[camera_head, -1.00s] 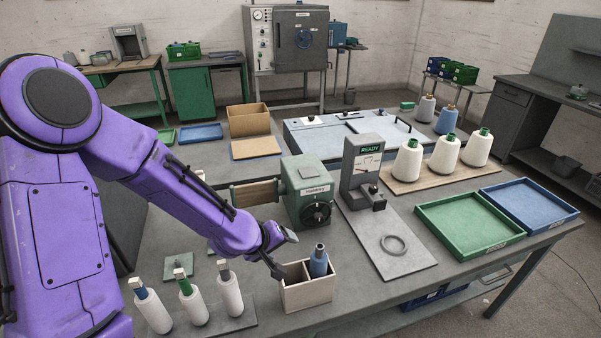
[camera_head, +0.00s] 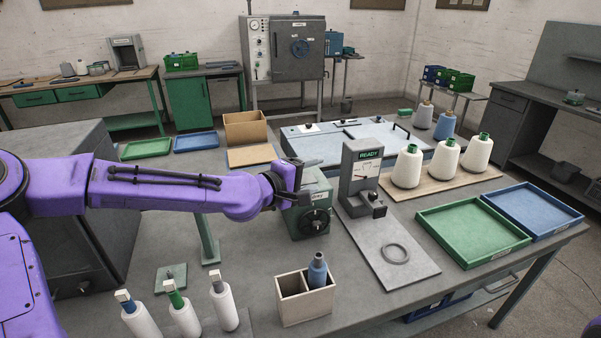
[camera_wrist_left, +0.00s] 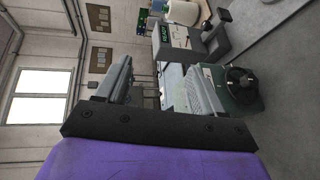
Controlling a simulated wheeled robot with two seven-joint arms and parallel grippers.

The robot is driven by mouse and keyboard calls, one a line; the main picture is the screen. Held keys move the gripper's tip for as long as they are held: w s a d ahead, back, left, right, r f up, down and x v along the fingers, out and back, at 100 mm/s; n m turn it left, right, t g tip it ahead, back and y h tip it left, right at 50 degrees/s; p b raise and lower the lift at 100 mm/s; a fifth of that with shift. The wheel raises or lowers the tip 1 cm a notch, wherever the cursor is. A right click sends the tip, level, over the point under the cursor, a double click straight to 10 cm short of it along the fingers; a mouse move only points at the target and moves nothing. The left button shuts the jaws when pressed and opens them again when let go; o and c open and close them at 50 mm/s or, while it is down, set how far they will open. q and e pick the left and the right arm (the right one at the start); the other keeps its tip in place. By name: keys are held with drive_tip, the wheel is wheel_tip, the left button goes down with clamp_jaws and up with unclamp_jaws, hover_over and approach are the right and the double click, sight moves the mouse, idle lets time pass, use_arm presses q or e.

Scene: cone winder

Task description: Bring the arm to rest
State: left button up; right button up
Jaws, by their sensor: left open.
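My left gripper (camera_head: 291,188) is in the middle of the head view, raised in front of the green machine (camera_head: 313,213) with a black handwheel and hiding part of it. Its two fingers show apart in the left wrist view (camera_wrist_left: 155,85), with nothing between them. Behind the fingers, the wrist view shows the green machine (camera_wrist_left: 243,88) and the grey READY stand (camera_wrist_left: 183,38). My purple left arm (camera_head: 160,187) reaches nearly level from the left. My right gripper is in neither view.
A divided box (camera_head: 305,305) holding a blue bottle (camera_head: 317,270) stands at the front. Several white cones (camera_head: 225,307) stand front left. The READY stand (camera_head: 360,175), green tray (camera_head: 470,228) and blue tray (camera_head: 545,212) are to the right. Some bare tabletop lies before the machine.

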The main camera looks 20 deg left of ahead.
use_arm(q)
drive_tip(key=shift+w+a+r+t, duration=0.1)
drive_tip(key=shift+r+t, duration=0.05)
drive_tip(key=shift+r, duration=0.3)
drive_tip(key=shift+w+a+r+t, duration=0.1)
drive_tip(key=shift+r+t, duration=0.05)
drive_tip(key=shift+r, duration=0.3)
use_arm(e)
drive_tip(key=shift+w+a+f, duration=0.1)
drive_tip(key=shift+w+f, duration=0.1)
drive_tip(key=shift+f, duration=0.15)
use_arm(q)
drive_tip(key=shift+s+r, duration=0.1)
drive_tip(key=shift+r, duration=0.05)
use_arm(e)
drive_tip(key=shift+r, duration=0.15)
